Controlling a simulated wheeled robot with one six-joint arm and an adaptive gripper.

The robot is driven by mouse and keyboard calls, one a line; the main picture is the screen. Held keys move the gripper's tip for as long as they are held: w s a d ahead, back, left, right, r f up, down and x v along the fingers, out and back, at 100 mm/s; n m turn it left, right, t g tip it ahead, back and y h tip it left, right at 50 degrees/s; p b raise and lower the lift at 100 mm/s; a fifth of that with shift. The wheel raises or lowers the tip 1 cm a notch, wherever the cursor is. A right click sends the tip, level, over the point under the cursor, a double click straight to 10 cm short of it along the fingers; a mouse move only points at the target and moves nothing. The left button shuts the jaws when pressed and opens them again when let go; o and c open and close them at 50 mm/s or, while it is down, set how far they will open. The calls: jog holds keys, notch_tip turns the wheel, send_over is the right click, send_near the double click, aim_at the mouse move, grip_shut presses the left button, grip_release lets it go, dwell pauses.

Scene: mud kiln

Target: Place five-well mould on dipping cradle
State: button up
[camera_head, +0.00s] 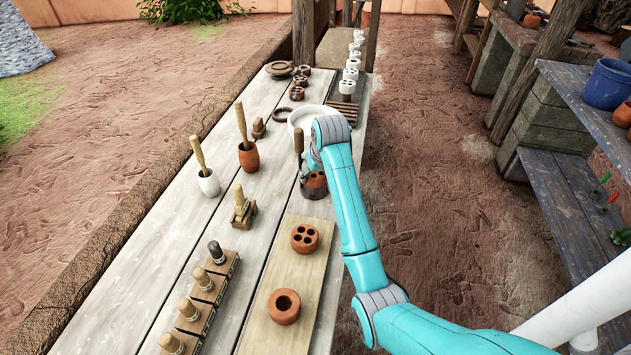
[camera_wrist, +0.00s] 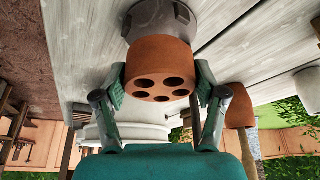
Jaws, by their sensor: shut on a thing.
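The terracotta five-well mould (camera_wrist: 160,68) is between the fingers of my gripper (camera_wrist: 160,86) in the wrist view, its five holes facing the camera. My gripper is shut on its sides. The dark grey dipping cradle (camera_wrist: 158,14) shows just behind the mould in that view. My arm hides part of both and my fingers there. I cannot tell whether the mould rests in the cradle or hangs just above it.
A white basin (camera_head: 296,122) stands just behind the cradle. A board (camera_head: 262,345) in front bears a four-well mould (camera_head: 304,238) and a one-well mould (camera_head: 284,306). Pots with pestles (camera_head: 208,183) and wooden-handled stamps (camera_head: 203,287) stand to the left.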

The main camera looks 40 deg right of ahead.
aim_at(315, 181)
jog(key=shift+w, duration=0.2)
jog(key=shift+f, duration=1.75)
jog(key=shift+f, duration=0.1)
jog(key=o, duration=1.3)
